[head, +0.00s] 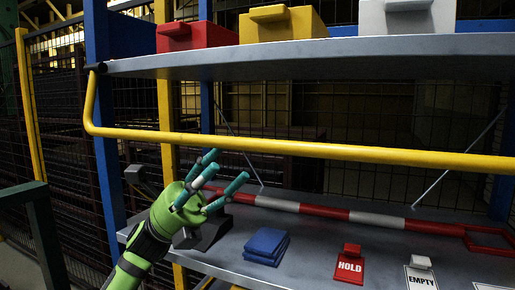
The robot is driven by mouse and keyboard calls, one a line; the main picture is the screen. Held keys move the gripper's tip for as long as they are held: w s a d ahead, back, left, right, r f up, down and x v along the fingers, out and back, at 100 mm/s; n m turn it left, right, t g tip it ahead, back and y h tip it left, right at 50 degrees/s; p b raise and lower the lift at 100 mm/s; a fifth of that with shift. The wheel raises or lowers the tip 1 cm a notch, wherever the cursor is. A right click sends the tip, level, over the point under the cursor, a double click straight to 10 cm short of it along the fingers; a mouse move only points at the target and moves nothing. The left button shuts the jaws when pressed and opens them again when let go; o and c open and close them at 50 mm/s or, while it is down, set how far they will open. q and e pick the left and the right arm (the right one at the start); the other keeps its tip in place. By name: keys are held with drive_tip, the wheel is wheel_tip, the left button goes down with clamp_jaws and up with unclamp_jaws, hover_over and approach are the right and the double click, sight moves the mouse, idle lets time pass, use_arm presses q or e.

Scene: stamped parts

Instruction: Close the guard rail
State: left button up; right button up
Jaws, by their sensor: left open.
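A yellow rail (300,147) crosses the front of the shelving. Its left end bends up to a black sleeve (96,68) at the blue post, by the upper shelf; its right end runs out of the picture. My left gripper (224,181), green with teal fingers, is open and empty. It appears just below the rail in the picture, over the left part of the lower shelf. The upper fingertip lies close under the rail; I cannot tell whether they touch. My right gripper is not in view.
The upper shelf (300,60) holds red (205,38), yellow (282,24) and pale (405,18) boxes. The lower shelf (310,228) holds a red-white striped bar (375,219), blue plates (265,245), a red HOLD sign (349,268) and an EMPTY sign (420,277). Wire mesh stands behind.

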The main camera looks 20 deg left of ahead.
sight(242, 143)
use_arm(q)
drive_tip(key=shift+g, duration=0.3)
drive_tip(key=p+x, duration=0.1)
drive_tip(key=x, duration=0.2)
drive_tip(key=s+p+x, duration=0.1)
drive_tip(key=p+x, duration=0.1)
drive_tip(key=x, duration=0.1)
drive_tip(key=shift+s+a+r, duration=0.1)
drive_tip(key=shift+a+r, duration=0.05)
drive_tip(key=shift+a, duration=0.05)
drive_tip(key=shift+w+d+r+p, duration=0.1)
drive_tip(key=shift+w+d+p, duration=0.1)
drive_tip(key=shift+p, duration=0.1)
drive_tip(key=shift+d, duration=0.15)
clamp_jaws()
drive_tip(key=shift+s+n+t, duration=0.1)
drive_tip(key=shift+n+t, duration=0.3)
drive_tip(key=shift+t, duration=0.1)
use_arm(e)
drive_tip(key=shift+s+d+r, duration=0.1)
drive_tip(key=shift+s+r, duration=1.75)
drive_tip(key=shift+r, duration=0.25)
